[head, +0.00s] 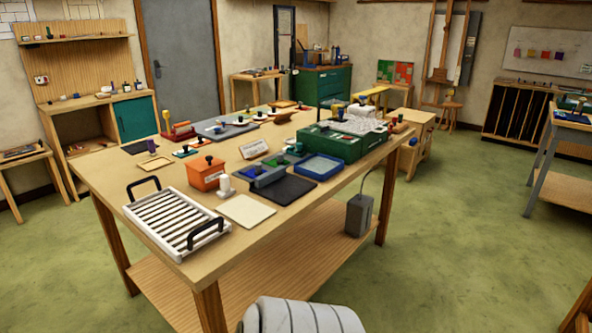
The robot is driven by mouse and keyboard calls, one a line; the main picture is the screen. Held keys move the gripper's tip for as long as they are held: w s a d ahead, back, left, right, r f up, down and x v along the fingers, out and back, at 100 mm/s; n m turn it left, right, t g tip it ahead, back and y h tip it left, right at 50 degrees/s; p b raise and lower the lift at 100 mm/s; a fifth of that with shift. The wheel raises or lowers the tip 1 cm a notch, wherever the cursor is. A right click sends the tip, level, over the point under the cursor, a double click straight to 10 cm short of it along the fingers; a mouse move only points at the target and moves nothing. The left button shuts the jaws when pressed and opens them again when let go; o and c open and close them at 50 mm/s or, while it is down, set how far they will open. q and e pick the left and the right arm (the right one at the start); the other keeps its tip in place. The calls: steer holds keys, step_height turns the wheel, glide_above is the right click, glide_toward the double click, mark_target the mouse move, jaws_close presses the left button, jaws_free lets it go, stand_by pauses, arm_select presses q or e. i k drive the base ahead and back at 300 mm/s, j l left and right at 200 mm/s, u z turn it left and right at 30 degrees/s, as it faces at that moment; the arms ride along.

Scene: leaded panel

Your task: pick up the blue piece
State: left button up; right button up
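A small blue piece (268,173) seems to lie in a grey holder (272,180) near the middle of the worktable (170,180). It is small, and its exact shape is hard to make out. A green piece (293,148) with a dark knob is close behind it. A blue-rimmed tray (318,167) stands to the right of the holder. A teal piece (185,152) with a dark knob lies further left on the table. Neither of my grippers shows in this view.
A slatted white rack (178,222) with black handles occupies the near left table corner. An orange box (206,174), a white candle-like object (226,187), a cream board (246,210), a dark mat (290,190) and a green case (345,146) crowd the table. Green floor (460,240) is clear at right.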

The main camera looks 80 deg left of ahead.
mark_target(252, 171)
steer(key=u, duration=3.05)
